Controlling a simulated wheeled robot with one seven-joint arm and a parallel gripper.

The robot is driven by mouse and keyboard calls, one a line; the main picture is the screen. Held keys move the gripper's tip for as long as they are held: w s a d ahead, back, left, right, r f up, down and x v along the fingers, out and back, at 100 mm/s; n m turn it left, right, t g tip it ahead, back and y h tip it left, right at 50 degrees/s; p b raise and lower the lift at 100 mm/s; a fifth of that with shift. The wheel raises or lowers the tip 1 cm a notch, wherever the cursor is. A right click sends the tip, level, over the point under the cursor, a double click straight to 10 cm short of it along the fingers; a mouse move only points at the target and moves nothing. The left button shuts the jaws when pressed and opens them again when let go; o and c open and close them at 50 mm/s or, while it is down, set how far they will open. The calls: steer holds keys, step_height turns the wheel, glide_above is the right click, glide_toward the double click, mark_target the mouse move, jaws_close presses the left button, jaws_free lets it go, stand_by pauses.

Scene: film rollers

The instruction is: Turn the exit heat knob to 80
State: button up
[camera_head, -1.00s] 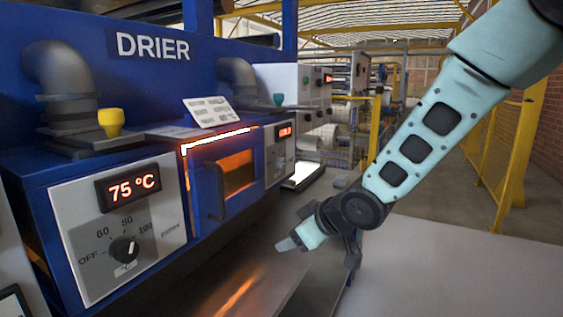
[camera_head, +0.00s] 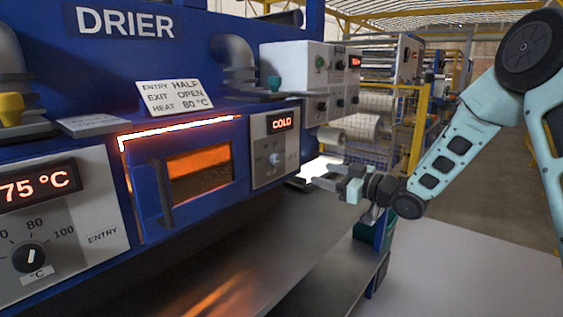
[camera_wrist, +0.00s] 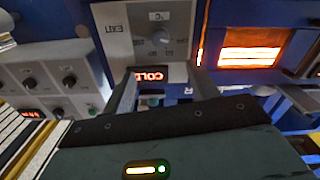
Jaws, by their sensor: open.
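The exit heat knob (camera_head: 276,160) is a small grey dial on the pale panel (camera_head: 262,177) at the right of the drier's oven door. The display (camera_head: 283,123) above it reads COLD. The wrist view shows the same panel upside down, with the EXIT label (camera_wrist: 120,29), the knob (camera_wrist: 160,38) and the COLD display (camera_wrist: 152,75); the dial setting is too small to read. My gripper (camera_head: 314,179) is open and empty, right of and slightly below the knob, apart from it. Its fingers (camera_wrist: 166,90) also show in the wrist view.
The entry knob (camera_head: 29,257) sits at the left under a 75 °C display (camera_head: 38,186). A card (camera_head: 175,95) reads ENTRY HALF, EXIT OPEN, HEAT 80 °C. The oven door handle (camera_head: 162,193) sticks out left of the exit panel. A metal shelf (camera_head: 270,250) lies below.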

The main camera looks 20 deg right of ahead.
mark_target(279, 161)
steer(key=p+x, duration=0.2)
steer(key=x, duration=1.4)
steer(key=shift+w+f, duration=0.1)
steer(key=shift+w, duration=0.05)
steer(key=shift+a, duration=0.1)
steer(key=c, duration=1)
